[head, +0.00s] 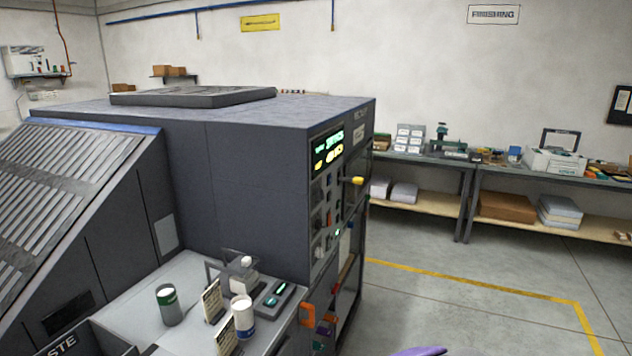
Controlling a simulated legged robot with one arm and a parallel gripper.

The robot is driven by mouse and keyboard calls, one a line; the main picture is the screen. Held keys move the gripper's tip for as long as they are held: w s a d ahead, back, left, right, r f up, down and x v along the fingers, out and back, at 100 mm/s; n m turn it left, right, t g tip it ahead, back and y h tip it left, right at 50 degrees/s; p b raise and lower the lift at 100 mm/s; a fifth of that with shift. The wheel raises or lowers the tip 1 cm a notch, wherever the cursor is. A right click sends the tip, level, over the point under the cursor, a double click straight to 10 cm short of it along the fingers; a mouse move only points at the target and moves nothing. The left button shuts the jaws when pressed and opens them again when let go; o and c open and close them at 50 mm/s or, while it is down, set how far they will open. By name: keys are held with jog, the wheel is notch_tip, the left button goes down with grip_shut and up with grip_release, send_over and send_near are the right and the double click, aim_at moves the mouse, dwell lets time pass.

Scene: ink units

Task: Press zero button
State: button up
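No button marked zero can be read from here. A small flat device with a green display (278,293) lies on the grey side counter (185,277) of the large dark machine (245,165). The machine's narrow control face (328,205) carries a lit green and yellow display (328,150), with small switches and buttons below it. Their labels are too small to read. A lever with a yellow knob (356,181) sticks out from this face. My gripper is not in view.
A dark green can (168,305), a white canister (243,317) and upright cards (212,300) stand on the counter near the device. Open floor (440,318) with a yellow line lies right of the machine. Workbenches (420,160) line the back wall. A purple shape (420,351) shows at the bottom edge.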

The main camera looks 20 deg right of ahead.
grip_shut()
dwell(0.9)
